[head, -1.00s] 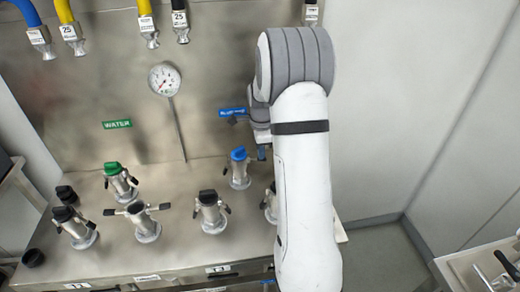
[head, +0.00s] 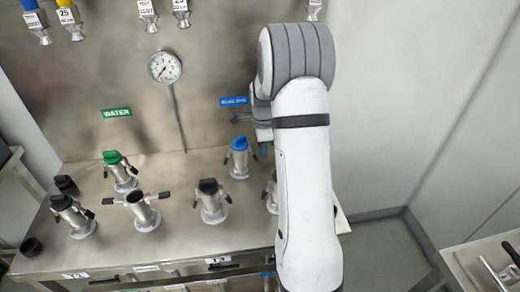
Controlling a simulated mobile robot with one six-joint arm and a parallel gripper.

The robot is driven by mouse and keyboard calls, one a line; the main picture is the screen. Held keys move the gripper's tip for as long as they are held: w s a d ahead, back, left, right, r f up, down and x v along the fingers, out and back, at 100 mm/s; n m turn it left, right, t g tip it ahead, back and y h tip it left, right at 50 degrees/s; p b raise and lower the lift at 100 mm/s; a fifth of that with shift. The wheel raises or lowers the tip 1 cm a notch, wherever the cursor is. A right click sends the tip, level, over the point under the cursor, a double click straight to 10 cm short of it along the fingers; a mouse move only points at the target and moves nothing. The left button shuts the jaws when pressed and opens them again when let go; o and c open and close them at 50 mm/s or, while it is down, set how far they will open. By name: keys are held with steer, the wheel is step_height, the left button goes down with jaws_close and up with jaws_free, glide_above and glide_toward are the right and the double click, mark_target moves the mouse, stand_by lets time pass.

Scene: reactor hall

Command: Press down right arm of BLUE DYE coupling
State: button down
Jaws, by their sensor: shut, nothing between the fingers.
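The BLUE DYE coupling (head: 239,160) is a metal fitting with a blue cap. It stands on the steel bench, below a blue label (head: 234,101) on the back panel. Its right arm (head: 254,155) shows only as a small dark piece beside the cap, close to my gripper. My gripper (head: 263,148) is mostly hidden behind my white arm. A small part of it shows just above and right of the blue cap, shut and empty. I cannot tell whether it touches the right arm.
A green-capped coupling (head: 121,172) stands under the WATER label (head: 117,113). Black-capped couplings (head: 212,202) (head: 73,217) and an open one with spread arms (head: 142,212) stand nearby. Another coupling (head: 271,195) is partly behind my arm. A gauge (head: 165,67) is on the panel.

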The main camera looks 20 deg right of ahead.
step_height(320, 180, up, 6)
steer(key=p, duration=0.4)
steer(key=shift+d+r, duration=0.2)
steer(key=shift+d, duration=0.05)
